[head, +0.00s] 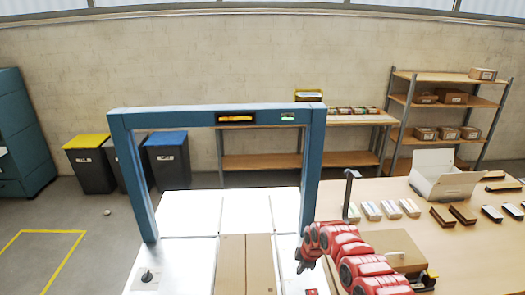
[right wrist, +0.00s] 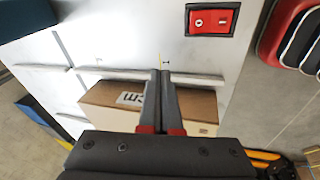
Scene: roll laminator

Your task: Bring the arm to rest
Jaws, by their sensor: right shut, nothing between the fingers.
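My right arm (head: 350,255) is red and reaches in from the lower right of the head view. Its gripper (head: 304,262) points down beside the right edge of the machine's white bed (head: 180,212). In the right wrist view the gripper's two dark fingers (right wrist: 160,76) lie together, shut with nothing between them. Beyond them lies a brown cardboard box (right wrist: 105,98) with a printed label, partly hidden by the fingers and gripper body. A box also shows on the bed in the head view (head: 246,262). My left gripper is not in view.
A blue arch (head: 215,116) spans the bed. A red switch panel (right wrist: 212,19) sits on the white surface. At right, a wooden table (head: 450,245) holds an open white carton (head: 445,180) and several small packs. Bins and shelves stand behind.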

